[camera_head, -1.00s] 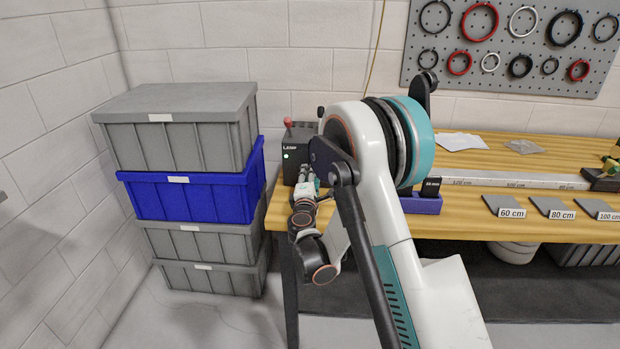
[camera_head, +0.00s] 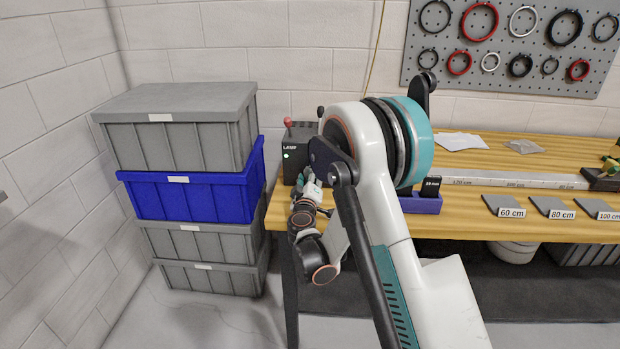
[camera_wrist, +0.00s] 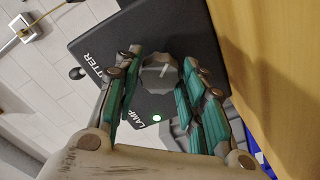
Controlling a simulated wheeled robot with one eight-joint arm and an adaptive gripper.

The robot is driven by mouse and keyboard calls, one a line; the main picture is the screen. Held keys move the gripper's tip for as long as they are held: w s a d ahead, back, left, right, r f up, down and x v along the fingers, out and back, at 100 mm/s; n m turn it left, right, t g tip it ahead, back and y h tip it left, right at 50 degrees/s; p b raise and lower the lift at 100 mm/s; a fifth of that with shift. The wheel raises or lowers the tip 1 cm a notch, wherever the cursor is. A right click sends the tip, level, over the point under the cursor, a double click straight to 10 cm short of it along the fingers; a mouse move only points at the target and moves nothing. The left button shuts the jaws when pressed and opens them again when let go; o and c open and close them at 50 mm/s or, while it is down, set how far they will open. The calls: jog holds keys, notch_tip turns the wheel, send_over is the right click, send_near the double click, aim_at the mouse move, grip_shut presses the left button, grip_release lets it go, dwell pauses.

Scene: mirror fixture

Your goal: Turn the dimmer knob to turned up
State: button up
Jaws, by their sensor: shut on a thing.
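The dark control box (camera_head: 303,143) stands at the left end of the bench, marked LAMP beside a lit green light (camera_head: 286,156). In the wrist view the box (camera_wrist: 110,45) shows LAMP and part of another word ending in "TTER". The round grey dimmer knob (camera_wrist: 160,73) has a pale pointer line on its face. My gripper (camera_wrist: 163,74) has one teal-padded finger on each side of the knob and is shut on it. In the head view my gripper (camera_head: 312,186) is at the box front, and my arm hides the knob.
A red-topped lever (camera_head: 288,122) stands on the box. Stacked grey and blue crates (camera_head: 190,198) stand close on the left. A measuring rail (camera_head: 510,180) and labelled plates (camera_head: 504,205) lie on the bench to the right.

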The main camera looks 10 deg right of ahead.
jog(key=shift+s+f+m, duration=0.1)
jog(key=shift+m, duration=0.8)
jog(key=o, duration=1.1)
jog(key=shift+v, duration=3.7)
